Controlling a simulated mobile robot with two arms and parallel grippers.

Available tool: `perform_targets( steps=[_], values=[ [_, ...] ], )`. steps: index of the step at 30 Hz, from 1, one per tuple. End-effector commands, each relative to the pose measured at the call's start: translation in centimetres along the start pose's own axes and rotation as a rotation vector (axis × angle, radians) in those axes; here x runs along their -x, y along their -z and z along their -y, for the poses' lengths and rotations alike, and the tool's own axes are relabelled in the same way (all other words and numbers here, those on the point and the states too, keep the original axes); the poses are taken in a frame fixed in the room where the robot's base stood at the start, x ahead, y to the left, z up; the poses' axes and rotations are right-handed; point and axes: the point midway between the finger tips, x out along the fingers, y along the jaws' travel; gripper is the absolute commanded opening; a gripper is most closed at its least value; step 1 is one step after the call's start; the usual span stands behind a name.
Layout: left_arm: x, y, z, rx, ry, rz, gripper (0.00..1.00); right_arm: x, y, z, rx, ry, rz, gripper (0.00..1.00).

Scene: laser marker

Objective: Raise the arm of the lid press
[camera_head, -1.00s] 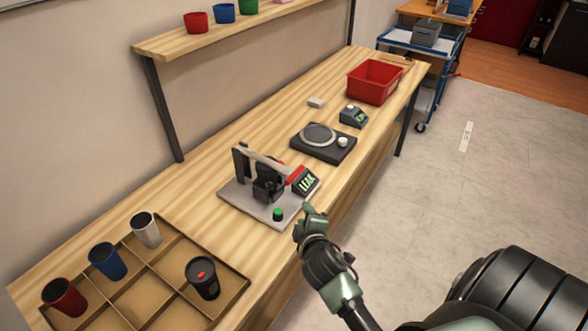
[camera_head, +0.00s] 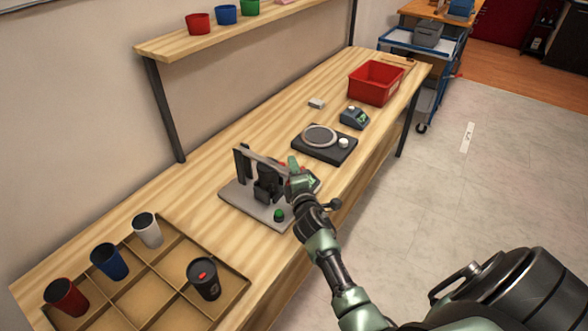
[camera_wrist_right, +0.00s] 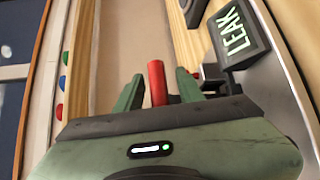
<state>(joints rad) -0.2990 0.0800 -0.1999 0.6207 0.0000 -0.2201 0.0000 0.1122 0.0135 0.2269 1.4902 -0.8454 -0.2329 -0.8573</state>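The lid press stands on the bench on a grey base plate (camera_head: 240,197). Its grey arm (camera_head: 262,158) lies low, sloping slightly down from the upright post toward my right gripper (camera_head: 292,164). The arm's red handle (camera_wrist_right: 157,82) shows in the right wrist view between the two green fingers. The right gripper is open around the handle, with a gap visible on each side. My left gripper is out of view.
The press display (camera_wrist_right: 234,34) reads LEAK. A green button (camera_head: 279,214) is on the plate's front corner. A compartment tray (camera_head: 166,268) with several cups is at the left. A black device with a round plate (camera_head: 342,153) and a red bin (camera_head: 374,84) stand farther back.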

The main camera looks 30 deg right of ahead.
Motion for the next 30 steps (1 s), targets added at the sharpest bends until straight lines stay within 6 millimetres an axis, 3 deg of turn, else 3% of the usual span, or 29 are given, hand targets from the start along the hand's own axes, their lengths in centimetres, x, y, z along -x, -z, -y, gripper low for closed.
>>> perform_targets(
  steps=[8, 12, 13, 30],
  values=[
    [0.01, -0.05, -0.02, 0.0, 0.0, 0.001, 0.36, -0.28, -0.03, 0.05, -0.001, 0.001, 0.0, 0.38],
    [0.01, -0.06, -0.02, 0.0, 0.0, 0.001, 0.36, -0.27, -0.03, 0.05, -0.001, 0.001, 0.0, 0.04],
    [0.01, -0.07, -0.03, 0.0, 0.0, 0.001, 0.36, -0.26, -0.03, 0.06, -0.001, 0.001, 0.0, 0.0],
    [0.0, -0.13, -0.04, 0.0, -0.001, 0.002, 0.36, -0.21, -0.02, 0.28, 0.001, 0.006, 0.001, 0.0]
  ],
)
